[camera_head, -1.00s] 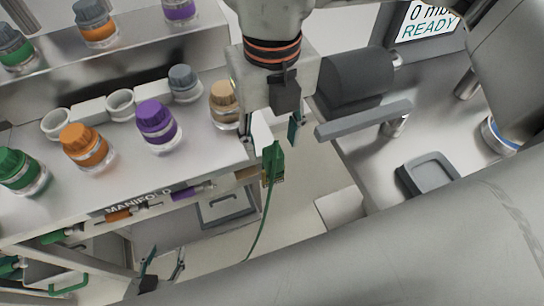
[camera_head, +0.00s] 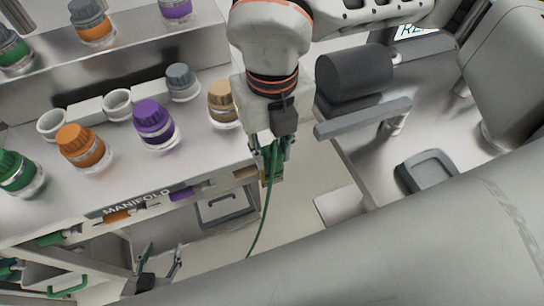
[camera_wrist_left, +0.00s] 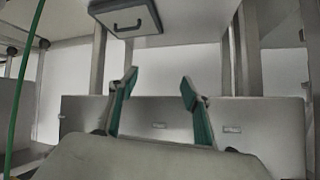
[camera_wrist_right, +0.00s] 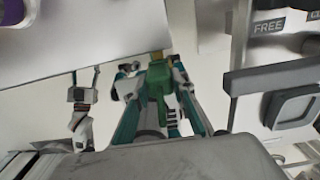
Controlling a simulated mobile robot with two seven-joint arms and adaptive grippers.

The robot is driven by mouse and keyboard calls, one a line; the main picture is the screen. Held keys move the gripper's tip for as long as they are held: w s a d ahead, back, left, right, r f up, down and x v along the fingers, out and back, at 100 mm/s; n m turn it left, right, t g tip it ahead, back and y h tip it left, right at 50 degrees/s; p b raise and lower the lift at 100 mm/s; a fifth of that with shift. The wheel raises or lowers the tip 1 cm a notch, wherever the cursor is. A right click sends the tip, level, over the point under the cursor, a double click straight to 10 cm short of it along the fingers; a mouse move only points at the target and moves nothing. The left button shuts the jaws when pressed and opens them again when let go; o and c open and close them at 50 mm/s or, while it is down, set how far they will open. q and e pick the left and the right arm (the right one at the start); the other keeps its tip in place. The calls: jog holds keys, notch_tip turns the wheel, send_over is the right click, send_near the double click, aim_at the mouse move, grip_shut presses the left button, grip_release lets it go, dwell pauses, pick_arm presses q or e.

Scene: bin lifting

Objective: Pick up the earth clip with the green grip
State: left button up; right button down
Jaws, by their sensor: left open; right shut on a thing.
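The earth clip with the green grip (camera_head: 271,168) is at the right end of the manifold bench, with a green cable (camera_head: 262,215) trailing down from it. My right gripper (camera_head: 271,148) is shut on the green grip, partly hiding it. In the right wrist view the green grip (camera_wrist_right: 158,77) sits between the two fingers, with a metal part beside it. My left gripper (camera_head: 161,262) is open and empty, low in front of the bench. The left wrist view shows its two fingers (camera_wrist_left: 158,82) spread apart, with the green cable (camera_wrist_left: 22,95) off to the left.
A dark cylinder (camera_head: 353,72), a grey bar (camera_head: 362,118) and a grey tray (camera_head: 427,172) are to the right. Bare floor shows between.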

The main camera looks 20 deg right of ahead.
jog(key=shift+r, duration=0.3)
pick_arm(q)
jog(key=shift+s+d+r+p, duration=0.25)
jog(key=shift+s+r+p, duration=0.15)
jog(key=shift+p, duration=0.6)
pick_arm(e)
notch_tip(320, 180, up, 19)
jog(key=shift+r, duration=0.2)
pick_arm(q)
jog(key=shift+w+r, duration=0.2)
jog(key=shift+r, duration=0.05)
